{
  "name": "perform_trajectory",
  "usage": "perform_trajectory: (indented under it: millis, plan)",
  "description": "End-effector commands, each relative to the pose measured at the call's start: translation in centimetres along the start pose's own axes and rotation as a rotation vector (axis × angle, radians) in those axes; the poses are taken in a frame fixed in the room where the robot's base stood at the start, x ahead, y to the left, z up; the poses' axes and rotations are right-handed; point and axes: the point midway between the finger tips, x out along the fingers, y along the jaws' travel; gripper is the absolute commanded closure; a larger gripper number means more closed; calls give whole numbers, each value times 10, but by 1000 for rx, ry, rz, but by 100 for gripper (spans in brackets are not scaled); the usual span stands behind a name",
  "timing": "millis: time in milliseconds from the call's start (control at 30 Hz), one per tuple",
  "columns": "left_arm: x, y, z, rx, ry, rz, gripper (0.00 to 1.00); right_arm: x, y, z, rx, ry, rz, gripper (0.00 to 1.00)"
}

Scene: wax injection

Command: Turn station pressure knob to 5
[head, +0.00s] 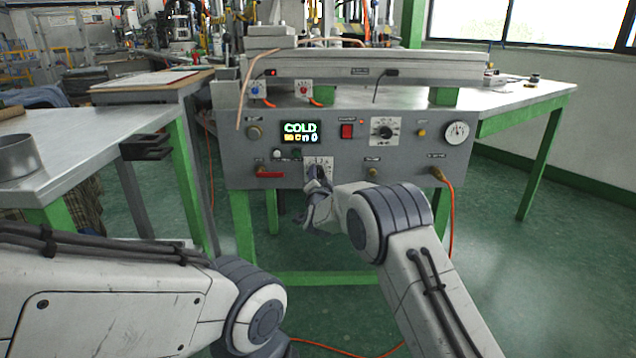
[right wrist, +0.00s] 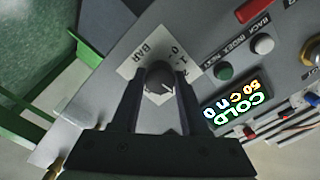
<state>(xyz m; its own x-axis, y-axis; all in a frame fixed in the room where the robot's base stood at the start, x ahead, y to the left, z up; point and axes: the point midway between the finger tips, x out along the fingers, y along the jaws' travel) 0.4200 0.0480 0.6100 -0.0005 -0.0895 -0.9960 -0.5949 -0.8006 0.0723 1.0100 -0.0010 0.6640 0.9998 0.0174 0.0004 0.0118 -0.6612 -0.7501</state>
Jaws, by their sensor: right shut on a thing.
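The pressure knob (right wrist: 157,77) is a dark round knob on a white dial plate marked BAR (right wrist: 133,64) with digits. My right gripper (right wrist: 160,79) has a finger on each side of the knob and is shut on it. In the head view the white dial plate (head: 327,161) is low in the middle of the station's grey front panel, and my right gripper (head: 318,178) hides most of the knob. The knob's exact setting is hard to read. My left arm shows at the lower left, but its gripper is out of view.
The panel also has a display reading COLD (head: 300,132), a red switch (head: 347,131), a second dial (head: 385,130) and a round gauge (head: 457,132). An orange cable (head: 450,215) hangs at the right. A metal table (head: 75,160) stands at the left.

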Motion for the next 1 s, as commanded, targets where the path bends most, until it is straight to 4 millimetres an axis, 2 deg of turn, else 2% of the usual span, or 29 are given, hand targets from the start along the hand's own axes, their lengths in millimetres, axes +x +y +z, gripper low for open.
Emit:
perform_trajectory:
  millis: [33,600,1000]
  plan:
    - [8,-1,0,0,0,0,100,-1,3,3,47,0,2,100]
    - [56,-4,3,0,0,0,100,-1,4,4,580,0,3,100]
    - [82,-6,4,0,0,0,100,-1,3,3,839,-1,5,100]
